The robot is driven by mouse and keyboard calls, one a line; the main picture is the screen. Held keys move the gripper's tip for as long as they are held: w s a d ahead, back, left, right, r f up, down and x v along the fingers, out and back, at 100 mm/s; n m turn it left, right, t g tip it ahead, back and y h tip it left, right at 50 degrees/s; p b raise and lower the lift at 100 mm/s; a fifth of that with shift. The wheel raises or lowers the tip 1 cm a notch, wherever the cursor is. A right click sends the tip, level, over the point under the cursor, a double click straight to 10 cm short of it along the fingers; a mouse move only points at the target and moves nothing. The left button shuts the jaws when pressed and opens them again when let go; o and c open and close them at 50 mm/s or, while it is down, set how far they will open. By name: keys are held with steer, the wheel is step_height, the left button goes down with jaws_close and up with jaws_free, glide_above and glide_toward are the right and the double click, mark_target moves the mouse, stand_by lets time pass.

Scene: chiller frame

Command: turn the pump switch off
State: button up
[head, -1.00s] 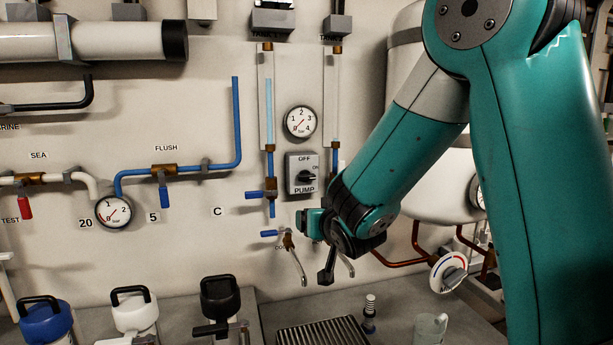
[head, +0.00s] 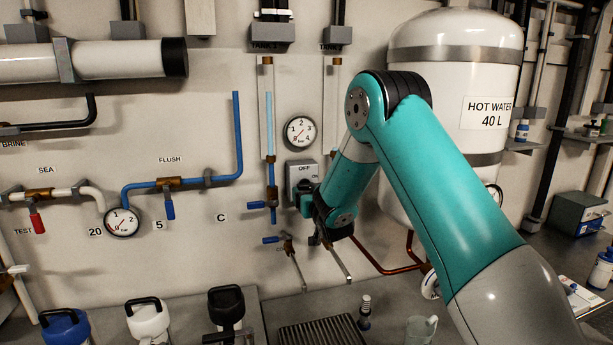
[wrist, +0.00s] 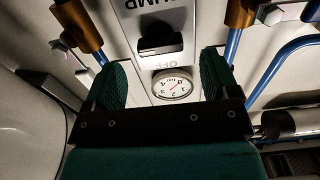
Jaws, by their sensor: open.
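The pump switch is a grey box (head: 301,170) on the wall below a round gauge, with OFF at the top and ON at the right. My gripper (head: 306,203) is in front of its lower part and hides the PUMP label and some of the knob. In the wrist view the box appears upside down, and its black knob (wrist: 160,43) lies crosswise, not toward OFF. My gripper (wrist: 165,62) is open, its two green fingers spread on either side of the box. The knob is between and beyond the fingertips; I see no contact.
The gauge (head: 299,131) is just above the switch. Blue-handled valves (head: 262,205) and taps are at the left and below. A white hot water tank (head: 455,110) stands at the right. Bottles and a drain grate (head: 320,334) are on the counter below.

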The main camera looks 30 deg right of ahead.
mark_target(307, 188)
steer(key=shift+p+x, duration=0.65)
steer(key=shift+x, duration=1.5)
steer(key=shift+c, duration=0.5)
